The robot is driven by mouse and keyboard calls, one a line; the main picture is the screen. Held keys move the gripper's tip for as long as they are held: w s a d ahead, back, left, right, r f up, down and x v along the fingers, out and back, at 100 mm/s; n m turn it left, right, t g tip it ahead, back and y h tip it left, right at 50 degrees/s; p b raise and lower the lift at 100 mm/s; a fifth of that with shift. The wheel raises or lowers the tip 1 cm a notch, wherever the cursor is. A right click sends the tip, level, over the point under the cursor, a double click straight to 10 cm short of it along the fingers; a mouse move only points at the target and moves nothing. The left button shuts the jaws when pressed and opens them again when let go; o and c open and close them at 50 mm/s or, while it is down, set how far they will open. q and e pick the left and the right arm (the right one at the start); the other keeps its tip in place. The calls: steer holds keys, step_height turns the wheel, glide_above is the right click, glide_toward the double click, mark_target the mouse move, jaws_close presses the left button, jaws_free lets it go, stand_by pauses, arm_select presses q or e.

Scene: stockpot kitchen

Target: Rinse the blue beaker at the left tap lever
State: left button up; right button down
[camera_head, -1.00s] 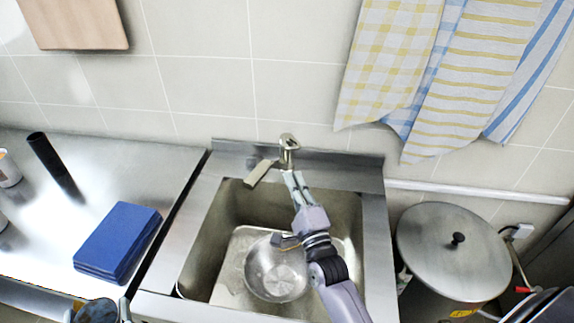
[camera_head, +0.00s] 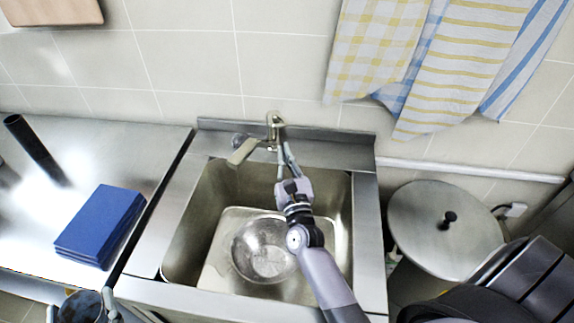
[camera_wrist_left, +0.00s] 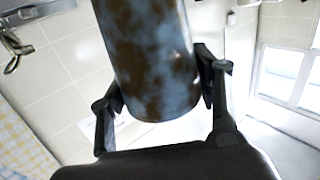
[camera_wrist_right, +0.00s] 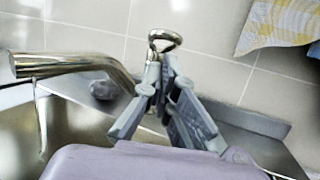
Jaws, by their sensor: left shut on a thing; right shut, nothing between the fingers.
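The blue beaker (camera_head: 82,308), mottled with dark brown stains, is at the bottom left edge of the head view, outside the sink. My left gripper (camera_head: 80,312) is shut around it; the left wrist view shows the beaker (camera_wrist_left: 152,60) between both fingers (camera_wrist_left: 160,100). The tap (camera_head: 275,124) stands behind the sink, its spout (camera_head: 243,151) angled to the left. My right gripper (camera_head: 281,148) is shut and empty, its fingertips (camera_wrist_right: 160,68) just below the looped tap lever (camera_wrist_right: 165,40). Contact is unclear. A thin pale streak below the spout (camera_wrist_right: 75,65) may be water.
A metal bowl (camera_head: 264,250) lies in the sink (camera_head: 205,200). Blue folded cloths (camera_head: 100,225) and a black cylinder (camera_head: 35,148) are on the left counter (camera_head: 110,145). A lidded stockpot (camera_head: 445,225) stands right; towels (camera_head: 430,60) hang above.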

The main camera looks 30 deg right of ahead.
steer(key=x, duration=0.3)
steer(key=shift+w+d, duration=0.15)
steer(key=shift+w, duration=0.15)
steer(key=shift+r, duration=0.1)
steer(key=shift+w+r+p, duration=0.2)
steer(key=shift+r+p, duration=0.3)
steer(key=shift+p, duration=0.05)
steer(key=shift+f, duration=0.1)
